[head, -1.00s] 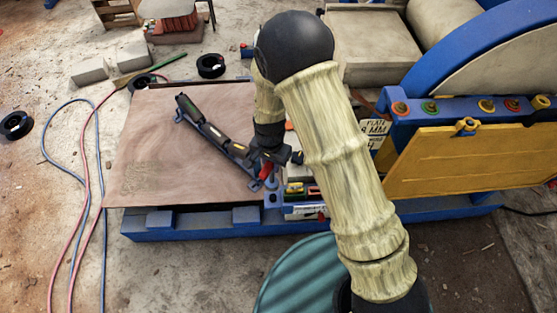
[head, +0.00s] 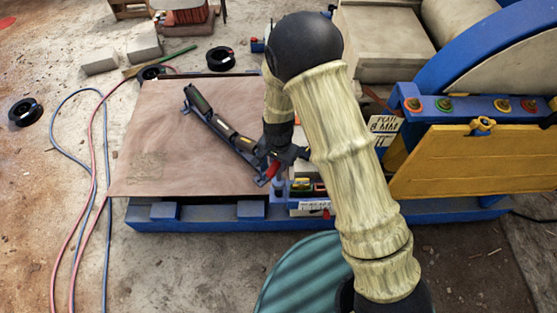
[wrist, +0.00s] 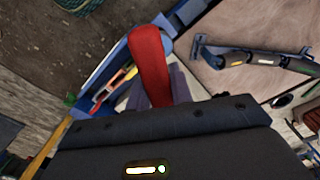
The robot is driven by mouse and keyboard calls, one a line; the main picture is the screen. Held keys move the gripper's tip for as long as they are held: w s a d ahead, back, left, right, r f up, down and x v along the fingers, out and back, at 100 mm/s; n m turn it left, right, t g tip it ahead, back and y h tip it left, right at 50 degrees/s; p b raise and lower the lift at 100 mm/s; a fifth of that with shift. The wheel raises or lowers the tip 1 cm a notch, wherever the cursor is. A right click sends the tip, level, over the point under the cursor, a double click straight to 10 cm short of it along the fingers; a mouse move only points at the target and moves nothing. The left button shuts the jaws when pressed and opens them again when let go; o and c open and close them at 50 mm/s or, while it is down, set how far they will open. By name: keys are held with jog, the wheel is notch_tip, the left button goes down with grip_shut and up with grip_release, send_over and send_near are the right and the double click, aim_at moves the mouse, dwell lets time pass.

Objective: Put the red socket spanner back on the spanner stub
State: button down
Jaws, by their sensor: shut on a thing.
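The red socket spanner (head: 272,170) is in the jaws of my gripper (head: 282,157), low over the right edge of the brown board. In the wrist view the red spanner (wrist: 150,62) sticks out from my gripper (wrist: 165,92), with a grey-purple finger beside it. My gripper is shut on it. A short blue stub-like post (head: 279,188) stands on the blue frame just below the spanner. I cannot tell whether the spanner touches it. My arm hides part of this area in the head view.
A dark rail with cylinders (head: 222,130) lies on the brown board (head: 150,140), left of my gripper. A tray of coloured parts (head: 308,188) sits at the right. A yellow panel (head: 465,160) and blue machine stand farther right. Hoses (head: 105,170) lie at the left.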

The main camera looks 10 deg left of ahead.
aim_at(279, 175)
jog(key=shift+f+b, duration=0.3)
jog(key=shift+f, duration=0.65)
jog(key=shift+f+b, duration=2.15)
jog(key=shift+f, duration=1)
jog(key=c, duration=1.2)
grip_release()
jog(key=shift+o, duration=0.2)
